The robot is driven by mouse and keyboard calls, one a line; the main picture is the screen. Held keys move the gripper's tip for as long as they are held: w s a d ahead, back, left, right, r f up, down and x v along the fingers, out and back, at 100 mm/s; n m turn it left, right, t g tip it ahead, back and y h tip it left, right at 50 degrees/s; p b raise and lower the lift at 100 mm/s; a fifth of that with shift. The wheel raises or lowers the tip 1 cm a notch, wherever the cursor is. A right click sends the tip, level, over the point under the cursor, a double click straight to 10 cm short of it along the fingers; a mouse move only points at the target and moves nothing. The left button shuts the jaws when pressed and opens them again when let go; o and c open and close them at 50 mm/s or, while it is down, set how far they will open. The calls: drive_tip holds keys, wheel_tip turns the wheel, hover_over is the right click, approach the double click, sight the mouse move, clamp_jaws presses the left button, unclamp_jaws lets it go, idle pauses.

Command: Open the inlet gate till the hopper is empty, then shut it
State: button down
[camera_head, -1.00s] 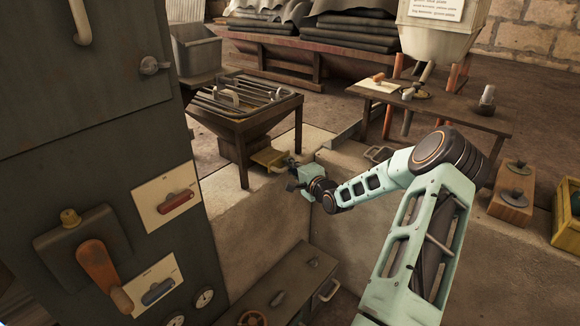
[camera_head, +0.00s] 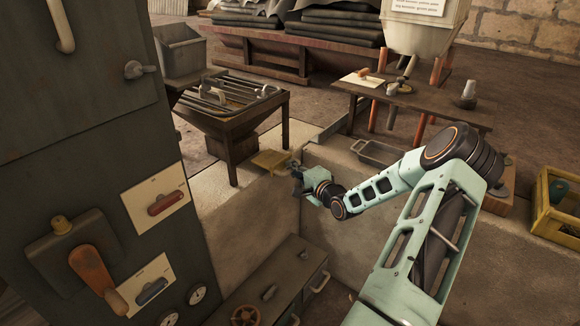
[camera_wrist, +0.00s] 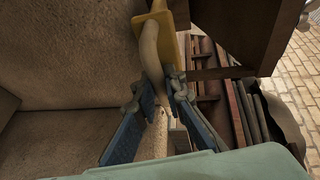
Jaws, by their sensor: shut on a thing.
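The brown hopper (camera_head: 240,128) stands on legs left of centre, with a grate (camera_head: 225,94) across its top. How much it holds cannot be told. The inlet gate is a yellow plate (camera_head: 272,161) sticking out low on the hopper's right side. It also shows at the top of the wrist view (camera_wrist: 181,18), with a pale curved handle (camera_wrist: 150,48) running down from it. My gripper (camera_head: 297,172) is at the plate's outer end. In the wrist view my blue-padded fingers (camera_wrist: 160,92) are shut on the handle, one on each side.
A dark cabinet (camera_head: 90,140) with levers and switches fills the left. A low pale wall (camera_head: 335,195) runs beside my arm. A table (camera_head: 440,108) with small tools stands at the back right. A yellow crate (camera_head: 553,215) is at the right edge.

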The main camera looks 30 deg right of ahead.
drive_tip(key=c, duration=2.2)
unclamp_jaws()
drive_tip(key=shift+c, duration=0.2)
drive_tip(key=s+r, duration=0.2)
drive_tip(key=s, duration=0.9)
drive_tip(key=shift+s+a, duration=0.4)
